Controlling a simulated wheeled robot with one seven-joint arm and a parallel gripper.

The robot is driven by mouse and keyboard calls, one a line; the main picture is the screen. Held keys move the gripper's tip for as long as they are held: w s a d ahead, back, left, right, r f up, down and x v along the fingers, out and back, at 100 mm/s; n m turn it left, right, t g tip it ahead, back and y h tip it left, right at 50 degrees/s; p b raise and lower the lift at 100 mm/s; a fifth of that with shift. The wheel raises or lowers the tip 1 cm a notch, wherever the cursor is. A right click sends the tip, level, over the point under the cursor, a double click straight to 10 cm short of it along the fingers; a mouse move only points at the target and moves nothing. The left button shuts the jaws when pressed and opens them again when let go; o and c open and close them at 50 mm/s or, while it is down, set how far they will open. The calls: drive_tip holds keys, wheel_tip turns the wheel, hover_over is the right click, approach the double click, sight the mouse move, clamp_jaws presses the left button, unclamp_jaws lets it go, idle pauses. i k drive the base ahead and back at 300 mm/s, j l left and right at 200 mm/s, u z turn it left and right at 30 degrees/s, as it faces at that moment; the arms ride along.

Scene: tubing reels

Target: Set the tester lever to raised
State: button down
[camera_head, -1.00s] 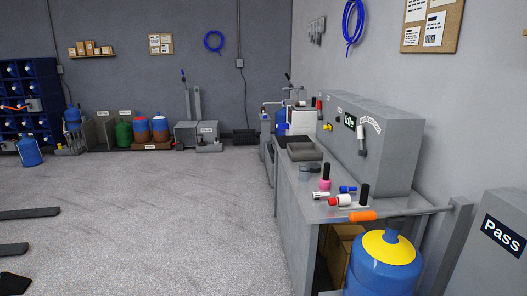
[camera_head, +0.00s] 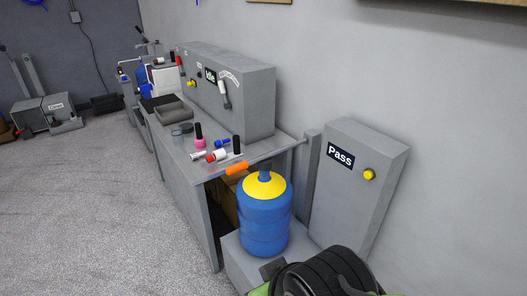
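A grey tester cabinet (camera_head: 245,112) stands on the bench against the wall. Its front has a dark display reading "Idle" (camera_head: 210,76). To the right of the display is a lever (camera_head: 226,98) with a pale grip, hanging downward below a curved label (camera_head: 229,75). A second, red-gripped handle (camera_head: 180,61) is at the cabinet's far left end. I cannot tell which of the two is the tester lever. A separate grey box to the right shows "Pass" (camera_head: 340,156) and a yellow button (camera_head: 369,174). My gripper is not in view.
A blue bottle with a yellow top (camera_head: 264,216) stands on a low grey block at the bench's near end. A dark ribbed round thing (camera_head: 335,276) fills the bottom edge. Open floor (camera_head: 90,215) lies left.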

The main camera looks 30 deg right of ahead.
sight(264, 162)
drive_tip(key=i+j+u, duration=0.45)
drive_tip(key=i, duration=0.25)
drive_tip(key=i+l+u, duration=0.25)
drive_tip(key=i, duration=0.15)
drive_tip(key=i+l+u, duration=0.1)
drive_tip(key=i+u, duration=0.15)
drive_tip(key=i, duration=0.2)
